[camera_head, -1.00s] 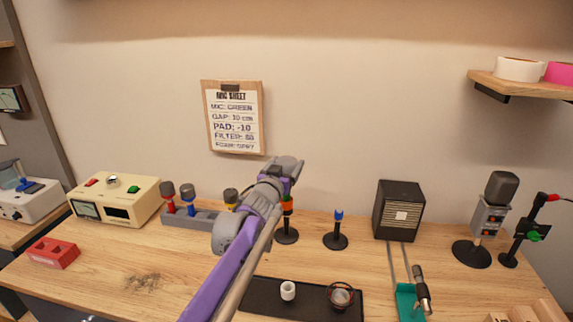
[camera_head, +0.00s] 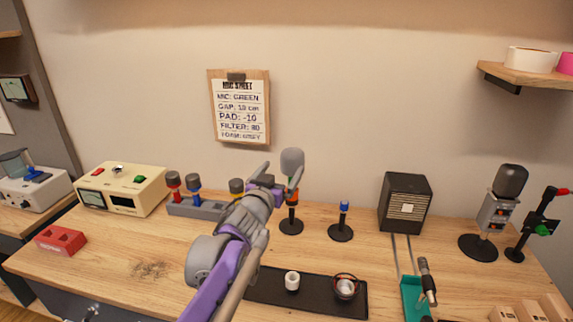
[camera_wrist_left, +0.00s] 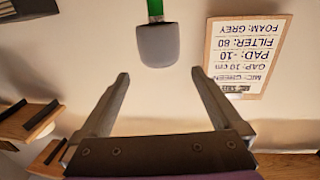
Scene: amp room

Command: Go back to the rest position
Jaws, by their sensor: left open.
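My left gripper (camera_head: 279,172) is open and empty over the desk, its arm coming up from the bottom of the head view. In the left wrist view its two fingers (camera_wrist_left: 160,78) stand wide apart with nothing between them. A grey foam cover (camera_head: 292,161) sits on top of a microphone on a stand (camera_head: 291,226), just beyond the fingers in the head view. The gripper partly hides the microphone in the head view. My right gripper is not in view.
The rack of foam-topped pieces (camera_head: 205,209) lies left of my arm. A black mat (camera_head: 318,291) with a white cup (camera_head: 292,281) lies to its right. A short stand (camera_head: 341,232) and a speaker box (camera_head: 404,203) stand farther right. A clipboard (camera_head: 264,108) hangs behind.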

